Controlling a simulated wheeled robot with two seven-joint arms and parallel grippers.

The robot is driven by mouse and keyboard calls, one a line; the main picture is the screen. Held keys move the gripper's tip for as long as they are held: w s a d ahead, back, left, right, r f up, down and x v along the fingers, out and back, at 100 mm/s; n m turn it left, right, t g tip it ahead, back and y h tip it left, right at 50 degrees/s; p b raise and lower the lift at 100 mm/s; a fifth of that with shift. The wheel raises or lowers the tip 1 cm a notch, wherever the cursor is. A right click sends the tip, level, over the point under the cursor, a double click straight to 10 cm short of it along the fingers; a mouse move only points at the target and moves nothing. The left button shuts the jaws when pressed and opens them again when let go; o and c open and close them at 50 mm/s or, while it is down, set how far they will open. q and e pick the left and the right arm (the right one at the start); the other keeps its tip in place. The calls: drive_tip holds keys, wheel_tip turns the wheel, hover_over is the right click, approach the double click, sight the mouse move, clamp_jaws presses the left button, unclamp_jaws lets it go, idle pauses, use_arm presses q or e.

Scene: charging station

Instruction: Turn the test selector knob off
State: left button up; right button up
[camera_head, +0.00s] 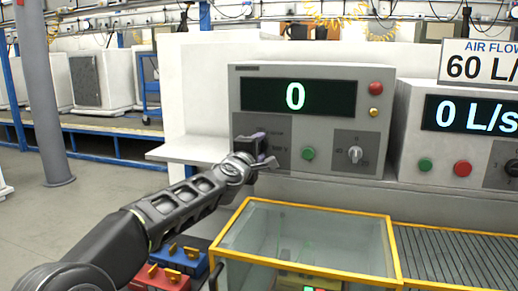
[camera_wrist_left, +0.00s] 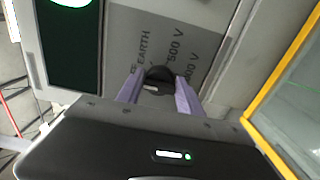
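The test selector knob (camera_wrist_left: 160,76) is a round black knob with a white mark, on a grey panel plate lettered EARTH, 500 V and another voltage partly hidden. It shows in the left wrist view between the two purple-grey fingers of my left gripper (camera_wrist_left: 159,90). The fingers stand apart, one on each side of the knob; I cannot tell whether they touch it. In the head view my left gripper (camera_head: 264,152) is at the lower left of the tester panel (camera_head: 330,90) and hides the knob. My right gripper is not in view.
The tester's display (camera_head: 296,96) reads 0. A green button (camera_head: 308,153), a grey knob (camera_head: 355,154), a red button (camera_head: 376,88) and a yellow one (camera_head: 374,112) share its panel. A yellow-framed clear box (camera_head: 318,218) stands below. An air flow unit (camera_head: 455,130) is at right.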

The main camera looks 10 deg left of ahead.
use_arm(q)
drive_tip(key=o, duration=0.4)
drive_tip(key=shift+c, duration=0.2)
drive_tip(key=s+b, duration=0.2)
drive_tip(key=s, duration=0.5)
drive_tip(key=shift+s+a, duration=0.25)
drive_tip(key=shift+s, duration=0.15)
